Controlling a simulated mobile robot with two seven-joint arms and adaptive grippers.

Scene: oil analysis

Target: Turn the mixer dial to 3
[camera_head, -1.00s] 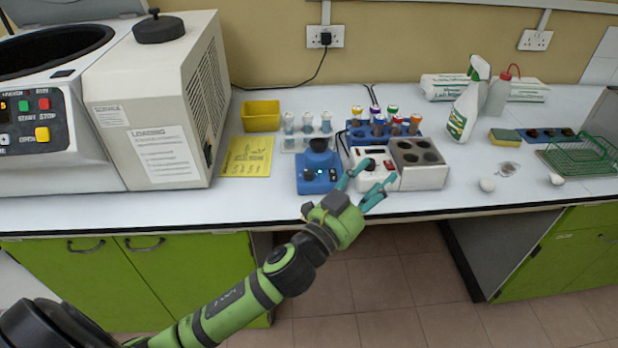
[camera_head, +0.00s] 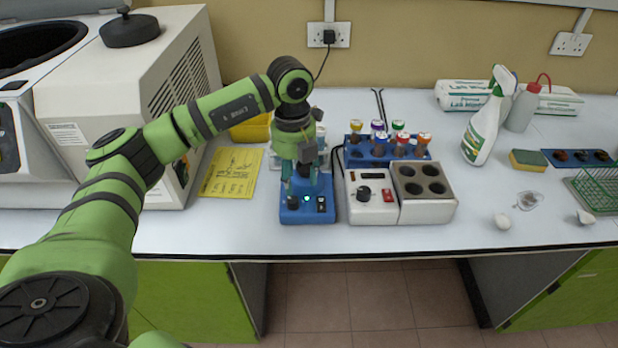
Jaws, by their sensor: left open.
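The blue mixer (camera_head: 308,216) stands near the front edge of the bench. Its black dial (camera_head: 292,203) is on the front left, beside a small green light and a black switch (camera_head: 321,204). The number that the dial points to is too small to read. My left gripper (camera_head: 303,187) points down at the mixer with its teal fingers open, just above and behind the dial in the picture. I cannot tell whether a finger touches the mixer. The gripper hides the mixer's top cup. My right gripper is not in view.
A white heater box (camera_head: 364,212) with a grey block (camera_head: 424,180) stands close on the right. Behind it is a blue rack (camera_head: 380,158) of capped tubes. A yellow sheet (camera_head: 232,172) and the large centrifuge (camera_head: 120,90) are on the left. The bench front is clear.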

